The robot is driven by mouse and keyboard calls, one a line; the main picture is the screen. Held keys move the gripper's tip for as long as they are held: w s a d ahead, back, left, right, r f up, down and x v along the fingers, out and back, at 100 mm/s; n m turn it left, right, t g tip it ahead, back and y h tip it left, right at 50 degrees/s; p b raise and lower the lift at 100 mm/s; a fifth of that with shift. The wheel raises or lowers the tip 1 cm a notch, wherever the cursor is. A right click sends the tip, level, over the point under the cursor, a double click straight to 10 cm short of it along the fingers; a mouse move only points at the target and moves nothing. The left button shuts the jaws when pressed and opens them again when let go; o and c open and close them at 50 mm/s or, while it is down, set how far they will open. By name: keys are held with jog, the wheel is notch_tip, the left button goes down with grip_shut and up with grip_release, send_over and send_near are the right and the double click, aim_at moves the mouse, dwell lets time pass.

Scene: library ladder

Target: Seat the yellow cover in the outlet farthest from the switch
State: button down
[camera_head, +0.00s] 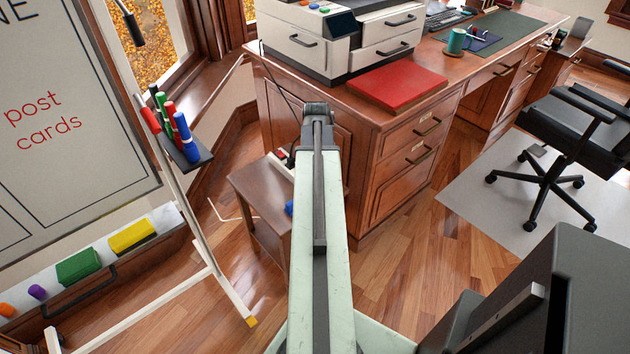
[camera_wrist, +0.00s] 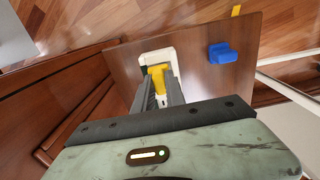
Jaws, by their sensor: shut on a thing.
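In the wrist view, my gripper (camera_wrist: 160,84) is shut on the yellow cover (camera_wrist: 157,74), which shows between the fingertips. A white block (camera_wrist: 157,55), which looks like the outlet strip, lies just beyond the fingers on a brown side table. The cover overlaps it in the picture; I cannot tell whether they touch or whether the cover is seated. The fingers hide much of the strip, and I cannot make out its switch or single outlets.
A blue piece (camera_wrist: 226,55) rests on the side table (camera_wrist: 198,82), right of the strip in the wrist view. In the head view, the side table (camera_head: 252,186) stands against the wooden desk (camera_head: 404,150). A whiteboard stand (camera_head: 212,250) is at left.

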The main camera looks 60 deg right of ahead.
jog(key=c, duration=1.4)
grip_release()
jog(key=shift+w, duration=0.15)
notch_tip(320, 180, up, 12)
jog(key=p, duration=1.2)
